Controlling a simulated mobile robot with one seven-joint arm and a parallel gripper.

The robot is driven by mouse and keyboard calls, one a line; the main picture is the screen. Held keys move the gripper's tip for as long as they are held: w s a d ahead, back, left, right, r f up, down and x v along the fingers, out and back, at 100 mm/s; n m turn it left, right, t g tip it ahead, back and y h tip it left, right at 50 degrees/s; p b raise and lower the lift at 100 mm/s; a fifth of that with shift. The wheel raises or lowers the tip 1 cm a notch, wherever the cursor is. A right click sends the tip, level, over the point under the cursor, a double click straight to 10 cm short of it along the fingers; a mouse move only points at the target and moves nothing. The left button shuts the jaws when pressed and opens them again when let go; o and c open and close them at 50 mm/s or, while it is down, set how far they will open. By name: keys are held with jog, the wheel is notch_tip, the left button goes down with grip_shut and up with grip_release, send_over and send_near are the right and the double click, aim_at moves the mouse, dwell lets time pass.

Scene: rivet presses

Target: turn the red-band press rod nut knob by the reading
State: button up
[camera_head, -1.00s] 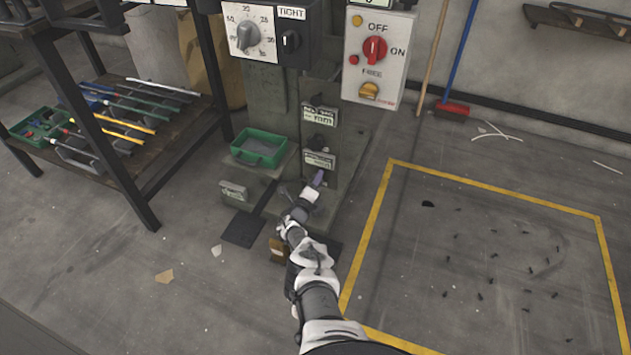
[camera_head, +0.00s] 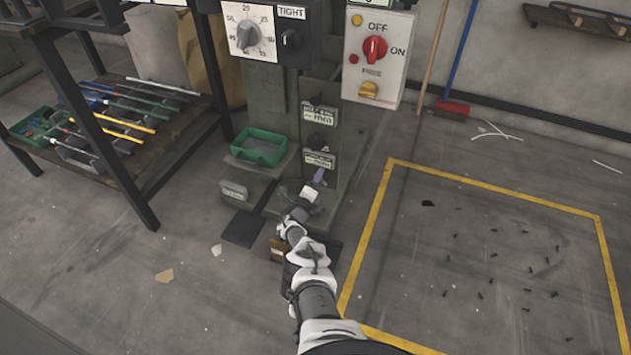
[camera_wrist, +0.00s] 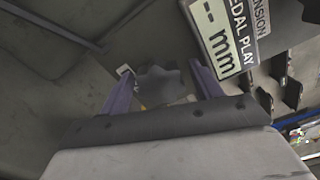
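The press (camera_head: 265,95) is a grey column at the upper middle of the head view; I cannot make out a red band on it. My gripper (camera_head: 319,176) is low at its front, just under a small label plate (camera_head: 319,160). In the wrist view, my gripper (camera_wrist: 160,78) has two purple fingers spread apart, with a dark lobed knob (camera_wrist: 160,84) between them. I cannot tell whether either finger touches it. A plate (camera_wrist: 228,35) beside the knob reads "PEDAL PLAY" and "-- mm". Another dark knob (camera_head: 318,143) sits higher, under an upper plate (camera_head: 320,115).
A dial (camera_head: 247,34), a "TIGHT" switch (camera_head: 290,40) and an ON/OFF box (camera_head: 376,60) are above. The yellow-outlined floor (camera_head: 490,250) at right holds small scattered bits.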

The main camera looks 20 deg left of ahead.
jog(key=s+p, duration=1)
jog(key=s, duration=0.3)
jog(key=shift+s+a, duration=0.25)
jog(key=shift+s, duration=0.15)
